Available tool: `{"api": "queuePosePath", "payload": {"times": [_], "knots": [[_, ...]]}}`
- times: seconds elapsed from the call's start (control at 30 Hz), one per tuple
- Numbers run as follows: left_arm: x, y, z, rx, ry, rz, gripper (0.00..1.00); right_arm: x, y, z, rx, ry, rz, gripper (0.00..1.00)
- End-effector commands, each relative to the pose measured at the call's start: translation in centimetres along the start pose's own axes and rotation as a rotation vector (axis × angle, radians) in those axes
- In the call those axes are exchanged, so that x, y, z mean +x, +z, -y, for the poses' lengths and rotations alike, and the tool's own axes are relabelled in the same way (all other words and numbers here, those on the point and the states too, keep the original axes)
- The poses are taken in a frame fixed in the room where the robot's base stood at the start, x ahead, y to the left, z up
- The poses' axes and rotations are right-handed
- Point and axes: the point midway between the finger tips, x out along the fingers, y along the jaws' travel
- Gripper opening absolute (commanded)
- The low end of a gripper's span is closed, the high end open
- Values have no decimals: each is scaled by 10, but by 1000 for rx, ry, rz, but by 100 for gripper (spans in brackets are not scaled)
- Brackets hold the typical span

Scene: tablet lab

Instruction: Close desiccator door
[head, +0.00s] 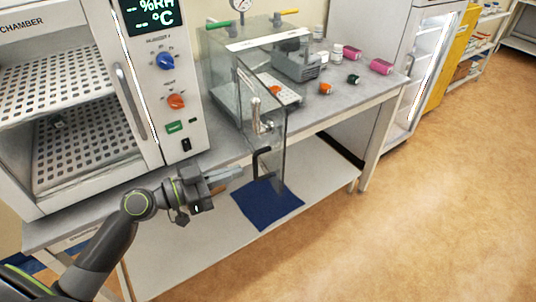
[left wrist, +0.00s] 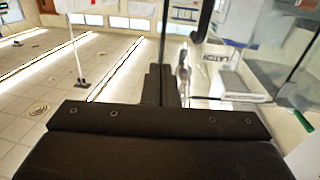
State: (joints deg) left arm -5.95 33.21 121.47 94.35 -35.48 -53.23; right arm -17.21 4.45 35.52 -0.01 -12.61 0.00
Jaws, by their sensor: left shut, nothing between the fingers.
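The desiccator (head: 228,72) is a clear box on the bench with a gauge on top. Its clear door (head: 275,135) stands swung open, out over the bench's front edge. A metal latch (head: 256,116) and a black handle (head: 257,163) are on the door. My left gripper (head: 236,173) is shut and empty, just left of the handle; whether it touches the door cannot be told. In the left wrist view the closed fingers (left wrist: 166,86) point ahead, with a dark upright edge and clear panels close beyond. My right gripper is in neither view.
A humidity chamber (head: 180,80) stands left of the desiccator. A blue mat (head: 267,206) lies on the lower shelf. Floor in front is clear.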

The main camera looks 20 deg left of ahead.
Motion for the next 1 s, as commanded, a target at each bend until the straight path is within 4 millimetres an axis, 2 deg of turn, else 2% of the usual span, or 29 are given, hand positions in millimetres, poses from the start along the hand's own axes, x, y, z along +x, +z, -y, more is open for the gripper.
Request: {"api": "queuePosePath", "payload": {"times": [0.03,0.6,0.8,1.0], "knots": [[6,-4,0,-3,-1,-3,0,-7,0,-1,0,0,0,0],[77,-4,0,-4,0,-1,0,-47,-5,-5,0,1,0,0],[90,-1,0,-1,1,1,0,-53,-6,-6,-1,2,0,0],[92,1,0,1,1,2,0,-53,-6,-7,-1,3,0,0]]}}
